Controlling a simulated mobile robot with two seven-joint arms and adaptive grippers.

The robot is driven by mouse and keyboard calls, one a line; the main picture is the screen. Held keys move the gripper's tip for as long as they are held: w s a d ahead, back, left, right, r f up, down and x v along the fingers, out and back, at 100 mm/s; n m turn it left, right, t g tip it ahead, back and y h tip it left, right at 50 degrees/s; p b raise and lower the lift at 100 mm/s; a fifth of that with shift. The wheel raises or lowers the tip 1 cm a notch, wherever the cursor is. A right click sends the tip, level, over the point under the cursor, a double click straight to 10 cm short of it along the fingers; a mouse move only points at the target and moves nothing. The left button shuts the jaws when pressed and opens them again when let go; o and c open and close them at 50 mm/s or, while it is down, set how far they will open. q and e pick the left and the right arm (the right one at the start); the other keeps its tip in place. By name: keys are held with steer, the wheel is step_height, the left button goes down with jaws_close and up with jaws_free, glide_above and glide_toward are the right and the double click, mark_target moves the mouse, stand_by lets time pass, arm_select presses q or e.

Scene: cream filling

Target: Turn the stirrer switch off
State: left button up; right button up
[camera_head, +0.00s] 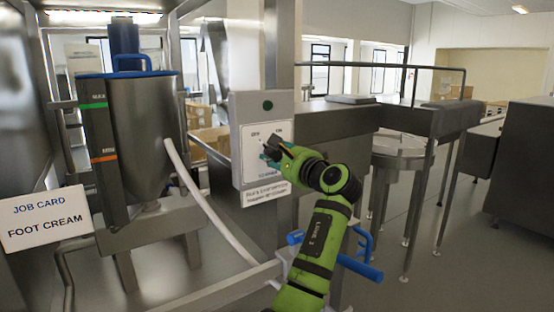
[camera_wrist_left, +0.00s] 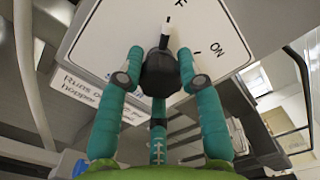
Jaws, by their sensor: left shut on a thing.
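The stirrer switch is a black knob (camera_wrist_left: 160,72) on the white face of a grey control box (camera_head: 236,150). The face has OFF at left and ON at right in the head view. In the left wrist view, the knob's white-tipped pointer (camera_wrist_left: 168,22) points toward the OFF lettering, away from ON. My left gripper (camera_head: 270,150) is at the box face, its teal fingers (camera_wrist_left: 160,75) closed around the knob from both sides. The fingers partly hide the knob in the head view. A dark green lamp (camera_head: 267,105) sits above the dial. My right gripper is out of view.
A steel hopper (camera_head: 143,130) with a blue-rimmed top stands left of the box. A pale hose (camera_head: 205,205) curves down between them. A job card (camera_head: 45,218) reads FOOT CREAM. A round steel table (camera_head: 400,146) stands to the right, with open floor around its legs.

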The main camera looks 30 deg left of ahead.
arm_select(q)
steer(key=shift+s+a+r+n, duration=0.15)
steer(key=shift+r+n, duration=0.1)
steer(key=shift+n, duration=0.15)
steer(key=o, duration=1)
steer(key=shift+o, duration=0.8)
steer(key=shift+s, duration=0.2)
steer(key=shift+f, duration=0.1)
steer(key=shift+w+d, duration=0.1)
steer(key=shift+d, duration=0.1)
steer(key=v, duration=1.1)
steer(key=shift+s+d, duration=0.25)
